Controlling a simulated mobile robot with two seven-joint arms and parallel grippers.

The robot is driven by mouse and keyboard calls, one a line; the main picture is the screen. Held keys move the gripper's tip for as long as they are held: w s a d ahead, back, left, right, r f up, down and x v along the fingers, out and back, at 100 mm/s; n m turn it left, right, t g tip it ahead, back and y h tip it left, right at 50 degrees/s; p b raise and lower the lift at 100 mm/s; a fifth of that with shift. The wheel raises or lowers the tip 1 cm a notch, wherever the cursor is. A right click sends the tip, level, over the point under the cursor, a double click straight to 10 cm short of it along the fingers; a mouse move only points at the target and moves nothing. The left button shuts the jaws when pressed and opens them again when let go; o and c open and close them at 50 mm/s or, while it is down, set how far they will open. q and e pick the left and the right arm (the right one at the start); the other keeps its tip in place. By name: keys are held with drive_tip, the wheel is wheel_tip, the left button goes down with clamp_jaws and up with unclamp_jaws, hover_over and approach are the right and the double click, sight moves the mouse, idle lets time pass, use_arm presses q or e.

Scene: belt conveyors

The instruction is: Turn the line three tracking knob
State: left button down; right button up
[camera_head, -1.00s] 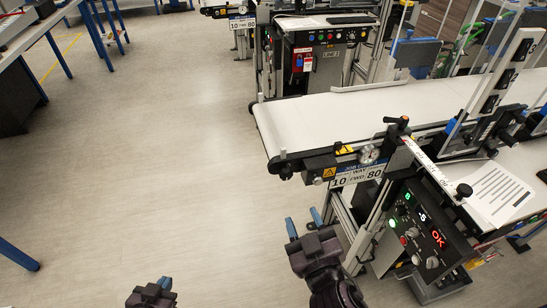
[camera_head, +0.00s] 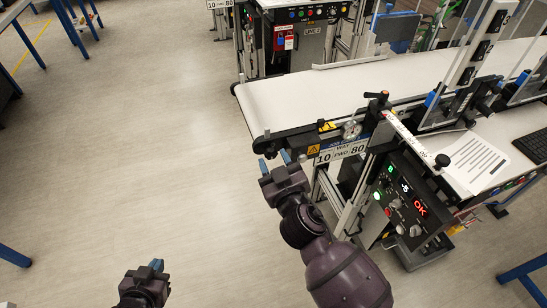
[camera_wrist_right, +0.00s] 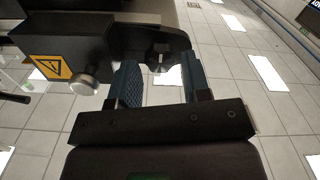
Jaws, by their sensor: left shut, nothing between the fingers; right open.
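The near conveyor (camera_head: 330,85) has a white belt, with a black bracket at its front corner. In the right wrist view, a small black knob (camera_wrist_right: 160,56) sits under that corner and shows beyond and between the fingers of my right gripper (camera_wrist_right: 160,78). The fingers are open around empty space; contact with the knob cannot be seen. In the head view my right gripper (camera_head: 274,161) is at the belt's front left corner and hides the knob. My left gripper (camera_head: 157,267) is shut and empty, low over the floor at bottom left.
A black box with a yellow warning label (camera_wrist_right: 51,68) and a silver knob (camera_wrist_right: 84,84) are left of the fingers. A LINE 2 conveyor stands behind.

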drive_tip(key=shift+w+a, duration=0.15)
drive_tip(key=shift+w, duration=0.35)
drive_tip(key=c, duration=0.6)
drive_tip(key=shift+c, duration=0.3)
drive_tip(key=shift+n, duration=0.3)
